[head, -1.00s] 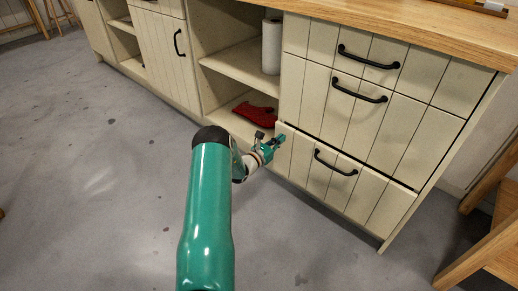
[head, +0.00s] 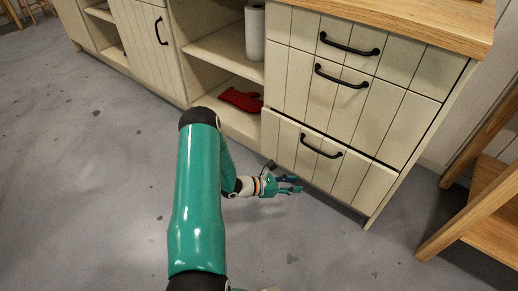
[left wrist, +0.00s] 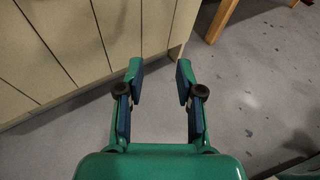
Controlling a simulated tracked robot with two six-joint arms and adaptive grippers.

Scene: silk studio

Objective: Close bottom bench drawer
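The bottom bench drawer (head: 345,178) has a cream planked front and a black bar handle (head: 321,147). A dark gap runs along its top edge; it looks almost flush, and I cannot tell whether it stands slightly out. My left gripper (head: 298,184) is in front of the drawer's lower left part, below the handle, with its fingers pointing right. In the left wrist view its two fingers (left wrist: 160,70) are apart with only floor between them. The planked bench front (left wrist: 60,50) is beside them at upper left; I see no contact. My right gripper is out of view.
Closed upper drawers (head: 335,95) are above. A red cloth item (head: 242,100) and a white paper roll (head: 255,32) sit on open shelves at left. A wooden stool (head: 480,200) stands at right. The grey floor (head: 100,200) in front is clear.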

